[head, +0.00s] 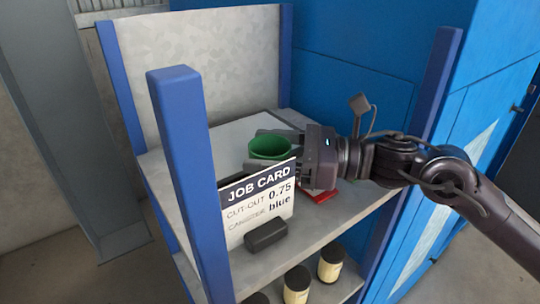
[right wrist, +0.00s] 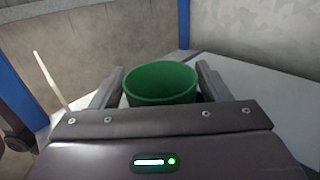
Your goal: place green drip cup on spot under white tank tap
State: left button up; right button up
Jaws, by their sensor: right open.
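The green drip cup (head: 270,149) stands upright on the upper shelf, behind the job card. My right gripper (head: 268,148) reaches in from the right, with one finger on each side of the cup. In the right wrist view the cup (right wrist: 160,84) sits between the two open fingers (right wrist: 158,88), with its mouth facing up. A small gap shows between the cup and each finger. The cup's lower part is hidden by my gripper body. The white tank, its tap and the spot are not in view. My left gripper is not in view.
A job card (head: 258,203) reading "cut-out 0.75, canister blue" stands at the shelf's front in a dark holder (head: 266,235). A red item (head: 318,197) lies below my right gripper. Blue posts (head: 187,180) frame the shelf. Several canisters (head: 297,284) stand on the lower shelf.

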jog(key=shift+w+a+f, duration=0.1)
jog(key=shift+w+a, duration=0.1)
jog(key=shift+a, duration=0.65)
jog(key=shift+d, duration=0.1)
jog(key=shift+c, duration=0.4)
jog(key=c, duration=0.8)
jog(key=shift+o, duration=0.2)
